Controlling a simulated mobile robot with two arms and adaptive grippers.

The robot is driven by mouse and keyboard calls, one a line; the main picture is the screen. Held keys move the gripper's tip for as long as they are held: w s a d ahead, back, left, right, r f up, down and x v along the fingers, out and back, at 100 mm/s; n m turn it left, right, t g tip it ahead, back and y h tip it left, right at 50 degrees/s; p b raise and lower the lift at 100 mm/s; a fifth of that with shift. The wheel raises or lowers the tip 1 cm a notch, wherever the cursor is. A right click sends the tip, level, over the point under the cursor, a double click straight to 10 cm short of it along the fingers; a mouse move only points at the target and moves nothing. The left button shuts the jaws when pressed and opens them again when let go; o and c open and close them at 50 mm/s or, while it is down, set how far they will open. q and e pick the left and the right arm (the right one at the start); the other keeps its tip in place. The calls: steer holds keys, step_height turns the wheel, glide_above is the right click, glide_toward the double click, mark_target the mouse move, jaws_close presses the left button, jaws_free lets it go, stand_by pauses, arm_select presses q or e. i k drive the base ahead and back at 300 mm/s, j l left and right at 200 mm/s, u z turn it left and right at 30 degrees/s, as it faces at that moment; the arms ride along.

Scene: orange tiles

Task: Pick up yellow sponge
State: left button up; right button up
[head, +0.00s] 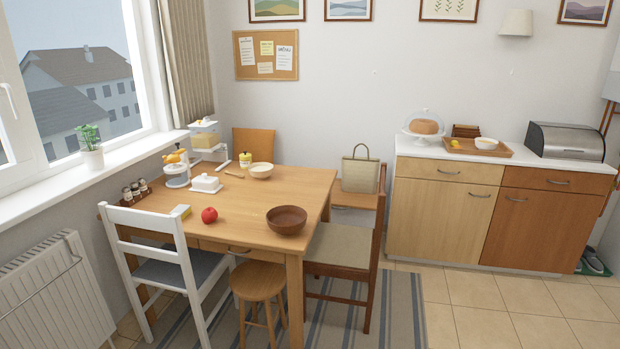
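The yellow sponge (181,211) is small and lies on the wooden table (247,206), near its front left edge. It sits just behind the top of the white chair's backrest, left of a red apple (209,215). A white butter dish stands a little behind it. Neither of my grippers shows in the head view.
A white chair (150,223), a round stool (259,283) and a brown chair (345,250) crowd the table's front and right sides. A brown bowl (287,219) stands at the front right corner. Tiled floor (455,305) is clear at the right.

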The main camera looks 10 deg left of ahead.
mark_target(184, 211)
steer(key=i+j+u, duration=0.2)
steer(key=i, duration=0.25)
steer(key=i+j+u, duration=0.25)
steer(key=i, duration=0.2)
steer(key=i+j+u, duration=0.15)
steer(key=j, duration=0.15)
steer(key=i+j+u, duration=0.1)
steer(key=j, duration=0.25)
steer(key=i+j+u, duration=0.15)
steer(key=k+j, duration=0.05)
steer(key=j, duration=0.05)
